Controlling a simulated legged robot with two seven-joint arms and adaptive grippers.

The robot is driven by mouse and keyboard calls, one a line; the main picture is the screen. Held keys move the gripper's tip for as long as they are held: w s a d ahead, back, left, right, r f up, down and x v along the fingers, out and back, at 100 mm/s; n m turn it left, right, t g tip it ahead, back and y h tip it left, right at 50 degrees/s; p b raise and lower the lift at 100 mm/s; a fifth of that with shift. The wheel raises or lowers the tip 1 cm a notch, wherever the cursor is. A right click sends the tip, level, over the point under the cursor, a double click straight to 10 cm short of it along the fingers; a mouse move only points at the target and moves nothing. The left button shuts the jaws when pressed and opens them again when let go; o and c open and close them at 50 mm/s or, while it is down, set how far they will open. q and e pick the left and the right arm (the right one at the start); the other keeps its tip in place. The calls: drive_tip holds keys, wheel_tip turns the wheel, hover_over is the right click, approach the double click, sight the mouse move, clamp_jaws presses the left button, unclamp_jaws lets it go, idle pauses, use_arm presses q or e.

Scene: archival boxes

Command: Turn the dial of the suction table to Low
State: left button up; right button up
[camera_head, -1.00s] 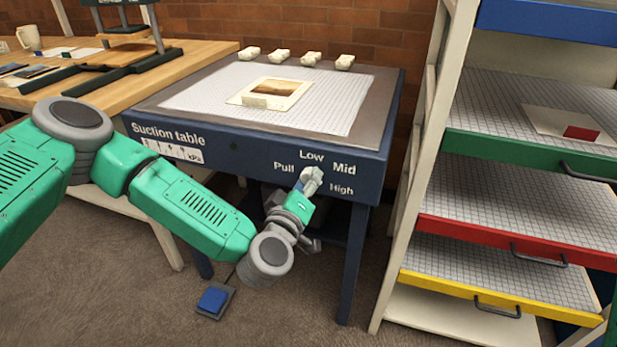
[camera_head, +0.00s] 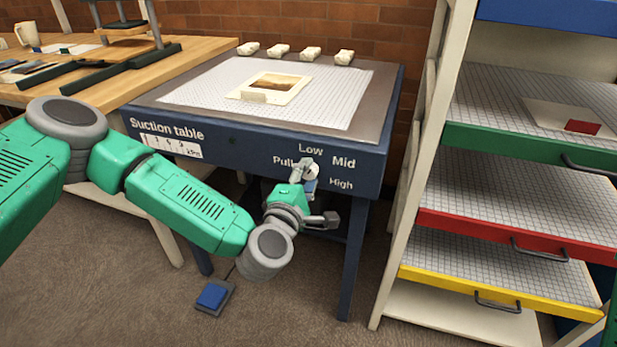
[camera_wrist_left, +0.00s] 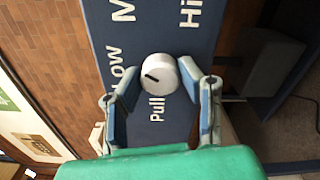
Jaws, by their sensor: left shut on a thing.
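The suction table (camera_head: 150,125) is dark blue with a gridded top. Its front carries a round pale dial (camera_wrist_left: 162,72) with a dark pointer mark, among the words Pull, Low, Mid and High. In the left wrist view the mark lies on the dial's left side, toward Low; its exact setting is hard to tell. My left gripper (camera_wrist_left: 158,84) is shut on the dial, a finger on each side. In the head view the left gripper (camera_head: 305,172) partly hides the dial and the end of Pull.
A mounted picture (camera_head: 272,87) lies on the table top, with several small white blocks behind it. A blue foot pedal (camera_head: 213,296) is on the carpet. A shelf rack (camera_head: 420,180) with coloured trays stands close on the right, a wooden bench (camera_head: 195,55) on the left.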

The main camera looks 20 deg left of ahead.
use_arm(q)
drive_tip(key=n, duration=0.2)
drive_tip(key=n+b, duration=0.1)
drive_tip(key=n, duration=0.2)
drive_tip(key=shift+s+a+f+n+b, duration=0.1)
drive_tip(key=shift+a+f+n+b, duration=0.05)
drive_tip(key=shift+f+n+b, duration=0.25)
idle(0.4)
drive_tip(key=o, duration=1.1)
drive_tip(key=shift+r, duration=0.1)
drive_tip(key=shift+r, duration=0.1)
drive_tip(key=shift+s, duration=0.3)
drive_tip(key=s, duration=1.1)
drive_tip(key=shift+s+a, duration=0.15)
drive_tip(key=shift+a, duration=0.15)
